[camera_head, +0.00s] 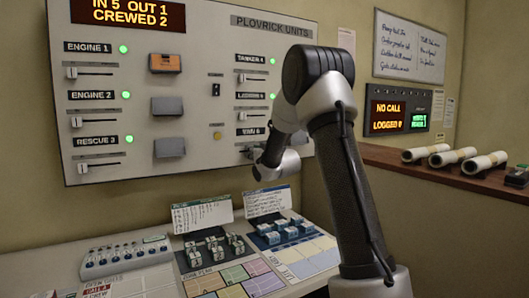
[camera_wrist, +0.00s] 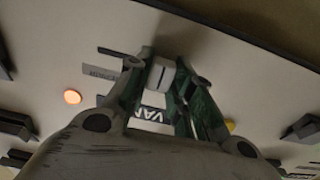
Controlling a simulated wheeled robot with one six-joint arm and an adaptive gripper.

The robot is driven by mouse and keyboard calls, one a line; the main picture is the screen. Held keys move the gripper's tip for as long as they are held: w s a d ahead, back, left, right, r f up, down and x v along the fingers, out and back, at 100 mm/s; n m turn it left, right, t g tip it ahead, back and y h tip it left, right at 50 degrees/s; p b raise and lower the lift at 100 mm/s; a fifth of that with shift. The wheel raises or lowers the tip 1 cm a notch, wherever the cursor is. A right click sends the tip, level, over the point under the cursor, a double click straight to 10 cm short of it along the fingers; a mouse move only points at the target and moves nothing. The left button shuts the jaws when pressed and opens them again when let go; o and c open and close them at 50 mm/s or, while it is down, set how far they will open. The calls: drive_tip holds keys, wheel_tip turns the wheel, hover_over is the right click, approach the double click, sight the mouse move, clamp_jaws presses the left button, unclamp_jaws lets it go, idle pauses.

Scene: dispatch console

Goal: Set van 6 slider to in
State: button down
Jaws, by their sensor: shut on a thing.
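The Van 6 row sits at the lower right of the wall panel, under its label (camera_head: 249,131). My gripper (camera_head: 250,153) is at this row, and my arm hides much of it in the head view. In the wrist view my gripper (camera_wrist: 160,70) has its two fingers on either side of the pale Van 6 slider knob (camera_wrist: 158,78) and is shut on it. Part of the Van label (camera_wrist: 152,113) shows between the fingers. An orange lamp (camera_wrist: 72,97) glows beside the row. The slider's exact position along its slot is hard to tell.
The panel's display (camera_head: 128,14) reads IN 5, OUT 1, CREWED 2. Other sliders, such as Rescue 3 (camera_head: 97,167), have green lamps. A yellow button (camera_head: 217,135) is left of the Van 6 row. The desk below holds key blocks (camera_head: 212,246) and cards.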

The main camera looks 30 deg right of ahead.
drive_tip(key=shift+a, duration=2)
drive_tip(key=c, duration=1.3)
unclamp_jaws()
drive_tip(key=shift+a, duration=0.15)
drive_tip(key=shift+o, duration=0.3)
drive_tip(key=shift+s, duration=0.15)
approach(240, 151)
drive_tip(key=s, duration=0.5)
drive_tip(key=shift+s+r, duration=0.1)
drive_tip(key=shift+s, duration=0.25)
